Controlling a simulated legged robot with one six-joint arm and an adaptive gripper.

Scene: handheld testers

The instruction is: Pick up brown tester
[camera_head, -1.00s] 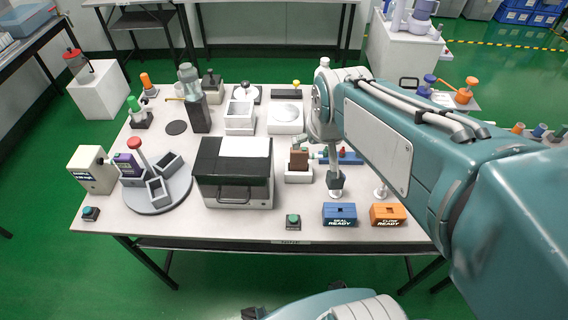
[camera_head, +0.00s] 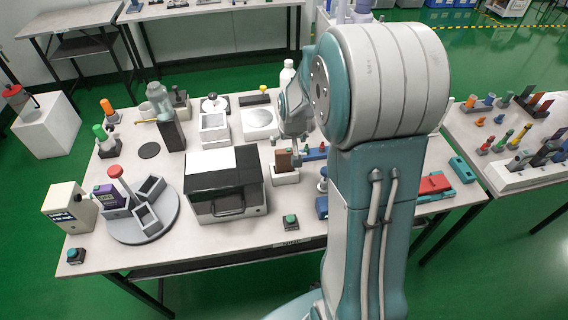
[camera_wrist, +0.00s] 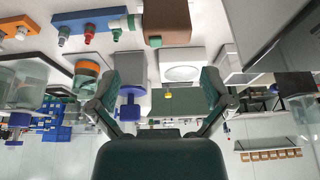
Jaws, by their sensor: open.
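The brown tester (camera_head: 284,159) is a small brown block standing in a white holder (camera_head: 286,178), right of the black-and-white box machine. In the wrist view the brown tester (camera_wrist: 167,22) is at the top, cut off by the frame edge. My gripper (camera_wrist: 163,88) is open in the wrist view, with its two dark green fingers apart and nothing visibly held between them. The tester lies beyond the fingertips, not between them. In the head view my wrist is just above and behind the tester, and the fingertips are hard to make out.
The box machine (camera_head: 222,186) stands close left of the tester. A blue rack (camera_head: 315,154) with small colored parts is close right. A white scale (camera_head: 259,122) is behind, and a green button (camera_head: 290,222) is in front. My arm hides the table's right part.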

